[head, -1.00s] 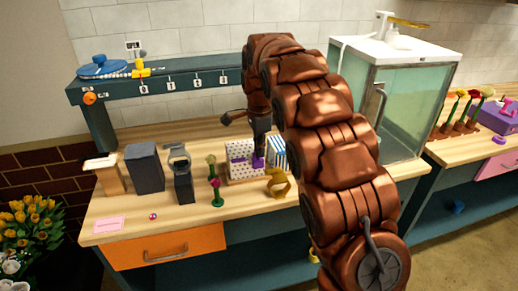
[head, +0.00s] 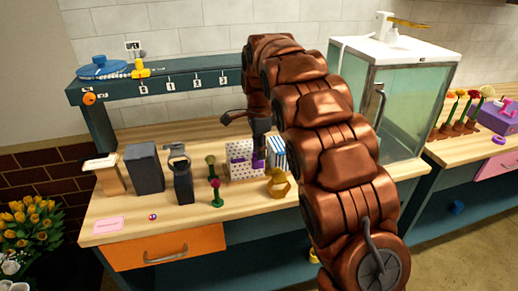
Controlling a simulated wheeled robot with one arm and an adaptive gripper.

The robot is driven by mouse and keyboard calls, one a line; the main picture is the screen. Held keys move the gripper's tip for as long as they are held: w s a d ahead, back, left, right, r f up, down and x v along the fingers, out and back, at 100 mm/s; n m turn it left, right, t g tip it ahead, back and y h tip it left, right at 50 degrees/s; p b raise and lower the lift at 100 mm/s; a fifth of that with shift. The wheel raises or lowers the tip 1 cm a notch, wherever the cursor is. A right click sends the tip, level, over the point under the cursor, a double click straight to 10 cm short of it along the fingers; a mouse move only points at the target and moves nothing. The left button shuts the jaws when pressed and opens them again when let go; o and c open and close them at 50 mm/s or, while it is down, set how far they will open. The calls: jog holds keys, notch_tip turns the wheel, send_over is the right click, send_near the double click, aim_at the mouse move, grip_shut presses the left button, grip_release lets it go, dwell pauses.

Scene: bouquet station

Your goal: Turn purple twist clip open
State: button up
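A white polka-dotted box (head: 245,173) stands on the wooden bench. Purple parts (head: 238,161) show on its front, and one more purple bit (head: 258,164) shows at the fingertips. Which of these is the twist clip is too small to tell. My gripper (head: 260,153) points down at the right part of this box, at the purple bit. My arm comes in from the lower right and covers part of the bench. The fingers are dark and small, so their opening cannot be made out.
A blue-striped box (head: 277,152) stands just right of the fingers, with a yellow ring-shaped holder (head: 279,184) in front. A glass cabinet (head: 405,110) stands behind the arm.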

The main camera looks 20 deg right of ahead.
jog(key=shift+r, duration=3.75)
jog(key=s+f+n, duration=0.3)
jog(key=s+n, duration=0.3)
jog(key=s, duration=0.8)
jog(key=s+f+n+g, duration=0.1)
jog(key=s+f+n, duration=0.3)
jog(key=s, duration=1.1)
jog(key=s+f+n, duration=0.3)
jog(key=s+n, duration=0.5)
jog(key=s, duration=0.6)
jog(key=shift+s+a+f+g, duration=0.25)
jog(key=shift+f+g, duration=0.1)
jog(key=shift+g, duration=0.05)
jog(key=shift+c, duration=0.2)
